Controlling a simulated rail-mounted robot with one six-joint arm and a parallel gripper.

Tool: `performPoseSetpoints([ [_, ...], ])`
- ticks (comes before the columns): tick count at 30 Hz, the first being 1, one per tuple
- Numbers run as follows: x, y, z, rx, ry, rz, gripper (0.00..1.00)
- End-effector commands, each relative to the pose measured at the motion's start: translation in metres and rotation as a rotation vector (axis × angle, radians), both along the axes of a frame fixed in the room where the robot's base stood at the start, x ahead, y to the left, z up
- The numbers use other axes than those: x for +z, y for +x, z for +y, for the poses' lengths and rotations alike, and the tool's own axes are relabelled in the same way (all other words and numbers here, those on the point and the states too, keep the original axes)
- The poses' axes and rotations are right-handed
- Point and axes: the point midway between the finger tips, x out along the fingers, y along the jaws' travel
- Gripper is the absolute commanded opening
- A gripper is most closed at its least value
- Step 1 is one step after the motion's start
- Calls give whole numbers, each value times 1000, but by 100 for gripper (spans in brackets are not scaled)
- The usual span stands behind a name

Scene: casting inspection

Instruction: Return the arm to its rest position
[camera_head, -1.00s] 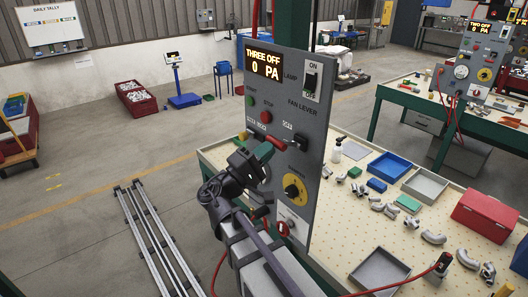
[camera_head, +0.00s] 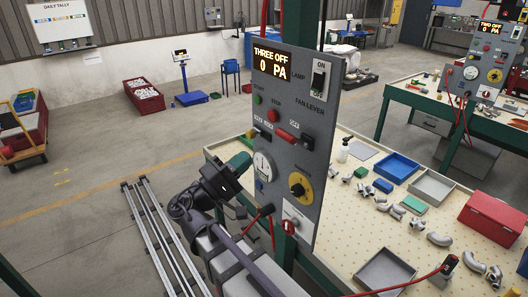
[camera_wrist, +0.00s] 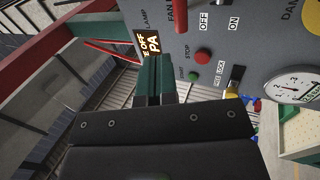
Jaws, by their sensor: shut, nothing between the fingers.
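My gripper (camera_head: 240,163) is at the left edge of the grey control panel (camera_head: 298,120), beside the round gauge (camera_head: 263,166). Its green fingers are partly hidden by my dark wrist in the head view. In the wrist view the green fingers (camera_wrist: 155,78) are shut together with nothing between them. The panel's lit display (camera_head: 271,64) reads "THREE OFF 0 PA". My arm reaches up from the bottom of the head view.
Below the display are green and red buttons, a red handle (camera_head: 287,136) and a yellow dial (camera_head: 301,186).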

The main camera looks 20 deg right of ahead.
Motion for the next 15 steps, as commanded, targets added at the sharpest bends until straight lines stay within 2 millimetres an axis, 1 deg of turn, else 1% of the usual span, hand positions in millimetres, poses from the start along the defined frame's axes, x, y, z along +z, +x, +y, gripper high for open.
performPoseSetpoints([
  [1, -6, -3, 12, 4, 0, 1, 0],
  [3, -8, -7, 25, 2, 0, 0, 0],
  [6, -10, -11, 36, 0, 0, 0, 0],
  [9, -10, -12, 40, 0, 0, 1, 0],
  [12, -12, -11, 39, 5, 15, 5, 0],
  [14, -22, -9, 35, 13, 74, 32, 0],
  [15, -34, -7, 31, 21, 142, 65, 0],
])
